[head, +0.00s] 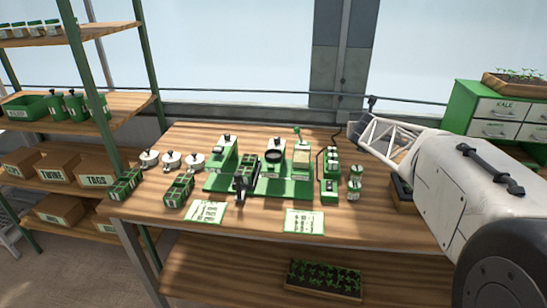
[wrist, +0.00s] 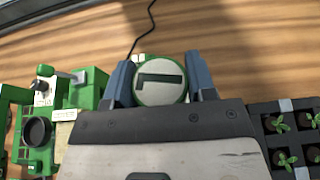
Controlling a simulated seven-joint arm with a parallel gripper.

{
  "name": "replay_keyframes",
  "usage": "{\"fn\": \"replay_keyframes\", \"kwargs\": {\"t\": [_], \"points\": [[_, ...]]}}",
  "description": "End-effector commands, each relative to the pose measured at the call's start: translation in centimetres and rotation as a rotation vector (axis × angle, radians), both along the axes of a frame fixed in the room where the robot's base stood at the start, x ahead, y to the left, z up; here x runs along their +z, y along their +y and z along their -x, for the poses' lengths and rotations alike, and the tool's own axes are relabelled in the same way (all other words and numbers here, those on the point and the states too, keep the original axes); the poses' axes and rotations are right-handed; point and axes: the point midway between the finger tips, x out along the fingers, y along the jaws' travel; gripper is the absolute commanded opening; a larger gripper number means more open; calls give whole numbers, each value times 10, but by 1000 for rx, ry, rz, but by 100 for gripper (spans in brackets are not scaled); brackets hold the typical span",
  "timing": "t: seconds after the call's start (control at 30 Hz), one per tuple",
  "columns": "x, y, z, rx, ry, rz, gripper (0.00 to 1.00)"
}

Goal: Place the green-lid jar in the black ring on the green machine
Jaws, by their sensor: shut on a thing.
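In the wrist view my gripper (wrist: 160,82) has its two blue fingers closed on the sides of a round jar (wrist: 160,80), whose pale top shows a green rim and a dark green bar. I cannot tell how high it is above the wooden table. The green machine (head: 260,186) stands mid-table in the head view, to the left of my gripper (head: 358,128). Its black ring (head: 273,156) is raised on the machine and also shows at the left of the wrist view (wrist: 38,131). The held jar is not clear in the head view.
Small white-lidded pots (head: 172,160) and green boxes (head: 178,190) stand left. A seedling tray (wrist: 252,112) lies right of my gripper. Two printed cards (head: 304,222) lie at the front. A black cable (wrist: 143,30) crosses the table.

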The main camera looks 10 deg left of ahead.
Motion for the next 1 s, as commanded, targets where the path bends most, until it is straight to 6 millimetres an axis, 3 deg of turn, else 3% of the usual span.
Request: {"fn": "replay_keyframes", "kwargs": {"t": [0.57, 1.0], "points": [[-9, 39, 9, -66, 1, 3, 26], [-17, 85, 27, -184, -9, 2, 26]]}}
